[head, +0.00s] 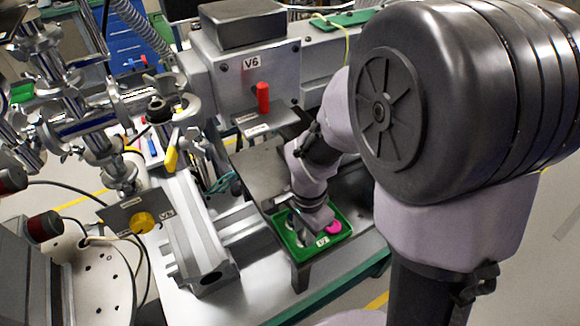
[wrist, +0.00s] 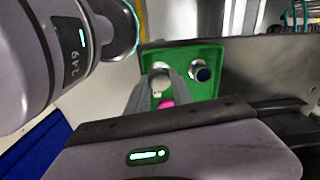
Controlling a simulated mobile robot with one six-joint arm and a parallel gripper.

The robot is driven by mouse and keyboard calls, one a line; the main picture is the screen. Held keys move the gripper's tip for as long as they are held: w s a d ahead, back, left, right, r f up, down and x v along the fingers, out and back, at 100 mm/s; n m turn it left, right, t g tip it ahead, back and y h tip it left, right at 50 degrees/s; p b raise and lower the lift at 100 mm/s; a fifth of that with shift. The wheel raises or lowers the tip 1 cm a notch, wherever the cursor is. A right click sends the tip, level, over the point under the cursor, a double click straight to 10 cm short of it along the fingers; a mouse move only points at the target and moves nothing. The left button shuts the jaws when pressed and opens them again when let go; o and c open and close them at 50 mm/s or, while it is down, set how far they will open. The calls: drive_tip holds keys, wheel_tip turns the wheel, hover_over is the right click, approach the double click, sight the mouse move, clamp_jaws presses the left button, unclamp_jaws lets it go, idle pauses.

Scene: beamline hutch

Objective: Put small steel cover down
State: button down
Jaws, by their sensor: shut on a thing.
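My gripper (wrist: 161,88) points down into a small green tray (wrist: 150,55). Its fingers are shut on a small round silvery piece, which looks like the small steel cover (wrist: 159,76). I cannot tell whether the cover touches the tray floor. In the head view my gripper (head: 312,222) is over the green tray (head: 344,243), and the arm hides most of what it holds. A pink round item (head: 334,227) lies in the tray close beside the fingers. It also shows in the wrist view (wrist: 166,103).
A round piece with a dark blue centre (wrist: 203,74) stands in the tray, right of the fingers. A grey metal plate (head: 262,172) adjoins the tray. Behind stands a grey box marked V6 (head: 250,82) with a red handle (head: 263,97). A metal rail (head: 195,235) runs left.

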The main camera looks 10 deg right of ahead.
drive_tip(key=shift+w+d+f, duration=0.2)
drive_tip(key=shift+w, duration=0.2)
wheel_tip(320, 180, down, 4)
drive_tip(key=shift+r+b, duration=0.25)
drive_tip(key=shift+b, duration=0.95)
drive_tip(key=shift+r, duration=0.2)
drive_tip(key=shift+f, duration=0.15)
drive_tip(key=c, duration=1.4)
unclamp_jaws()
